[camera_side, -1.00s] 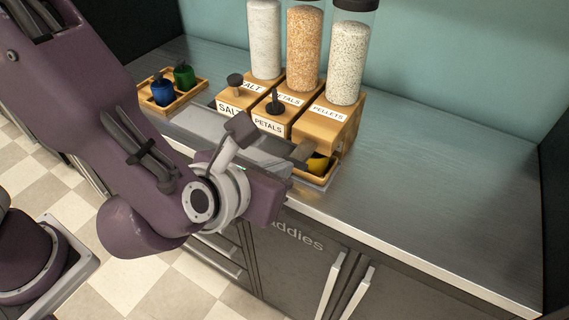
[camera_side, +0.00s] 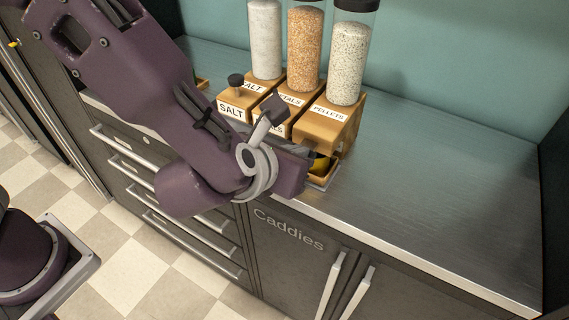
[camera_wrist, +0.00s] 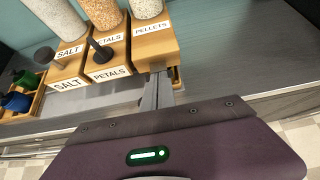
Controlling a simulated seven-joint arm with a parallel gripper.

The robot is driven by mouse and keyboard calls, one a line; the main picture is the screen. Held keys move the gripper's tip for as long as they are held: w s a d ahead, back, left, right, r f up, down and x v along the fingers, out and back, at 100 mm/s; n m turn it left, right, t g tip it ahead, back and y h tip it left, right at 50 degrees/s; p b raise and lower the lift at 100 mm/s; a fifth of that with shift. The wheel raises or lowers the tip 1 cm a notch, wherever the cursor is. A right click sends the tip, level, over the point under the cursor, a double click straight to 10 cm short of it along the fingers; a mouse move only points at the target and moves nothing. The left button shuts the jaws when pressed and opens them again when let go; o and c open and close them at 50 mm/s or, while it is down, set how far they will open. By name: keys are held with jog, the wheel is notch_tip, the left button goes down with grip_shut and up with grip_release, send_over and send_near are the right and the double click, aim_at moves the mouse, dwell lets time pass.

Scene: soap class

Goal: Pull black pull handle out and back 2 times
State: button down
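Three wooden dispensers stand in a row, labelled SALT (camera_side: 231,108), PETALS (camera_wrist: 108,72) and PELLETS (camera_side: 326,118). A black handle (camera_side: 236,80) shows on SALT.
A wooden tray (camera_side: 329,179) holding something yellow (camera_side: 320,162) sits under PELLETS. Blue (camera_wrist: 15,101) and green (camera_wrist: 25,79) bottles stand left of SALT. The steel counter (camera_side: 430,180) is clear to the right. Cabinet handles (camera_side: 329,285) stick out below the counter edge.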

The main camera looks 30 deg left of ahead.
jog(key=shift+w+r, duration=0.1)
jog(key=shift+w, duration=0.25)
jog(key=v, duration=1.4)
jog(key=shift+s, duration=0.35)
jog(key=shift+s, duration=0.1)
jog(key=s+a+r, duration=0.1)
jog(key=s+r, duration=0.4)
jog(key=r, duration=0.2)
jog(key=shift+s+a, duration=0.15)
jog(key=shift+s, duration=0.25)
